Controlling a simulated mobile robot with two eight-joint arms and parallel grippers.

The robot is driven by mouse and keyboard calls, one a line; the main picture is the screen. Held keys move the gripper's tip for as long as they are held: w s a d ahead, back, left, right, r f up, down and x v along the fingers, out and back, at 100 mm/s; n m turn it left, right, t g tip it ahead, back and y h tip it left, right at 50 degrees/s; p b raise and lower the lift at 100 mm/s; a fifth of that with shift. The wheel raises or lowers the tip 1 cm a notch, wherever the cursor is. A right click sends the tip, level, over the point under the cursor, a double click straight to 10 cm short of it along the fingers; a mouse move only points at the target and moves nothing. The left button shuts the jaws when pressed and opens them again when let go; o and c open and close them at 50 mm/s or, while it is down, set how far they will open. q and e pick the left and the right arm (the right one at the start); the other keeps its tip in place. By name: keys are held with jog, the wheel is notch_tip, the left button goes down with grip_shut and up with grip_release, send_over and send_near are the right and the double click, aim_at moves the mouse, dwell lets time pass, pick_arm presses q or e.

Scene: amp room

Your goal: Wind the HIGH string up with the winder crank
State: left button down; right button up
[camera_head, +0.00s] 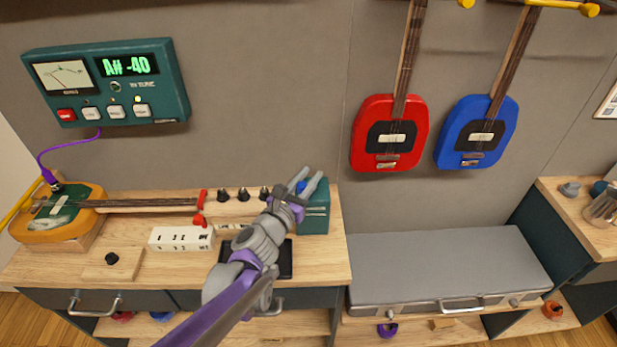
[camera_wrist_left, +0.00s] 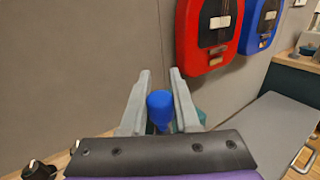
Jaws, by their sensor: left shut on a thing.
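My left gripper (camera_head: 304,182) is at the right end of the bench, over a teal box (camera_head: 314,219). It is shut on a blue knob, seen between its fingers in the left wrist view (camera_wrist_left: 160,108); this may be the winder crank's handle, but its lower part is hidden. A yellow and green guitar (camera_head: 62,228) lies on the bench, its neck pointing right. Several dark tuning pegs (camera_head: 243,194) stand beyond a red part (camera_head: 200,208) at the neck's end. The teal tuner (camera_head: 108,82) on the wall reads "A# -40". My right gripper is not in view.
A white marked block (camera_head: 182,238), a wooden block with a black knob (camera_head: 112,262) and a black tray (camera_head: 286,258) lie at the bench front. A red guitar (camera_head: 390,133) and a blue guitar (camera_head: 477,132) hang on the wall. A grey case (camera_head: 440,268) stands right of the bench.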

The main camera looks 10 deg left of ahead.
pick_arm(q)
jog(key=shift+a+m+h, duration=0.15)
jog(key=shift+m+h, duration=0.15)
jog(key=shift+h, duration=0.1)
jog(key=m+h, duration=0.1)
jog(key=g+h+b, duration=0.1)
jog(key=shift+w+a+f+m+h, duration=0.1)
jog(key=shift+a+m+h, duration=0.05)
jog(key=shift+m+h, duration=0.2)
jog(key=m+g+h, duration=0.1)
jog(key=h, duration=0.1)
jog(key=m+g+h+b, duration=0.1)
jog(key=m, duration=0.1)
jog(key=shift+w+a+g+h, duration=0.15)
jog(key=shift+a+g+h, duration=0.05)
jog(key=shift+g+h, duration=0.15)
jog(key=m+g+h, duration=0.4)
jog(key=g, duration=0.1)
jog(key=shift+w+a+g, duration=0.2)
jog(key=shift+w+g, duration=0.05)
jog(key=shift+w, duration=0.05)
jog(key=shift+w+m+g+h+p, duration=0.15)
jog(key=shift+m+g+h+p, duration=0.3)
jog(key=shift+m+g, duration=0.8)
jog(key=shift+w+m+g+h+p, duration=0.15)
jog(key=shift+m+g+h, duration=0.65)
jog(key=shift+g, duration=0.75)
jog(key=shift+m+g, duration=0.3)
jog(key=shift+g, duration=0.1)
